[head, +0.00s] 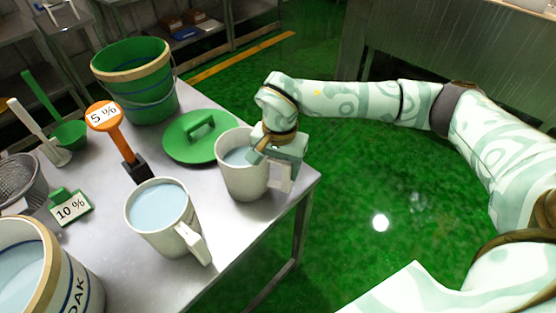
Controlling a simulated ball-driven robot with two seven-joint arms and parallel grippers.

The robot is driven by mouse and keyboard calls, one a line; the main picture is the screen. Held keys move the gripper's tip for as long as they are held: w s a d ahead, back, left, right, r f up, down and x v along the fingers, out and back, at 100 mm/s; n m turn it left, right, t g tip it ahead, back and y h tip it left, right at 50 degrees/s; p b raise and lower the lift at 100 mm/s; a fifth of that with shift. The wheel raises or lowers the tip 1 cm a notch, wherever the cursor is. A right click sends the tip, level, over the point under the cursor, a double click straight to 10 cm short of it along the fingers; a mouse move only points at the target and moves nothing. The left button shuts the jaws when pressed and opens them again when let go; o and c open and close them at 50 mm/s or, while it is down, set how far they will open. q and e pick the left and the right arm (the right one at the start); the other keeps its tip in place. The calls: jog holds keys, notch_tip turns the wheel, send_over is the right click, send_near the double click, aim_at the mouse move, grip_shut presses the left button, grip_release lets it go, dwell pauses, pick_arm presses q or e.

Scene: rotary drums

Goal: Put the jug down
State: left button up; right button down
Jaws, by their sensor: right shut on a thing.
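A white jug (236,178) with pale blue liquid in it is near the right corner of the metal table (245,222). My right gripper (270,150) is at the jug's right side, shut on it by the handle side; the fingertips are partly hidden. The jug looks upright. I cannot tell whether its base touches the table or hangs just above it. A second white jug (155,242), also with blue liquid, stands on the table nearer to me, apart from the gripper. My left gripper is out of view.
A green lid (185,150) lies close behind the held jug. A green bucket (145,105), an orange 5 % sign (104,117), a green 10 % sign (58,193) and a pale OAK bucket (75,280) stand leftward. Bare tabletop lies between the jugs and at the front edge.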

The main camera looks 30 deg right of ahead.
jog(key=shift+r, duration=0.1)
jog(key=shift+c, duration=2)
grip_release()
jog(key=shift+s, duration=0.1)
notch_tip(320, 180, up, 12)
jog(key=p, duration=0.3)
